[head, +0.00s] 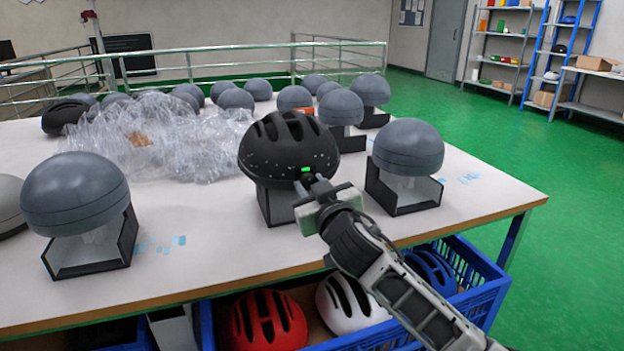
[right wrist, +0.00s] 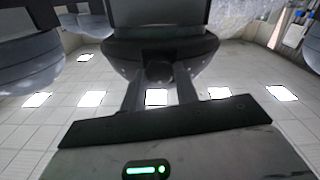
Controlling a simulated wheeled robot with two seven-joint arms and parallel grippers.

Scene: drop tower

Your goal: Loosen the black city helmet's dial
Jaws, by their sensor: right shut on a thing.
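The black city helmet (head: 285,150) has vents on top and sits on a grey stand (head: 275,205) near the table's front edge. My right gripper (head: 311,183) reaches its lower rim from the front right. A small green patch (head: 305,169) shows on the rim just above the fingertips. In the right wrist view the helmet's dark rim (right wrist: 205,50) spans the top. A round dark dial (right wrist: 158,72) sits between the two fingers of the right gripper (right wrist: 159,82), which is shut on it. The dial is mostly hidden in the head view. My left gripper is out of view.
Grey domes on black stands flank the helmet at left (head: 75,190) and right (head: 408,148). Crumpled clear plastic (head: 165,130) lies behind it on the white table (head: 215,262). Below the front edge, a blue crate (head: 485,285) holds red, white and blue helmets.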

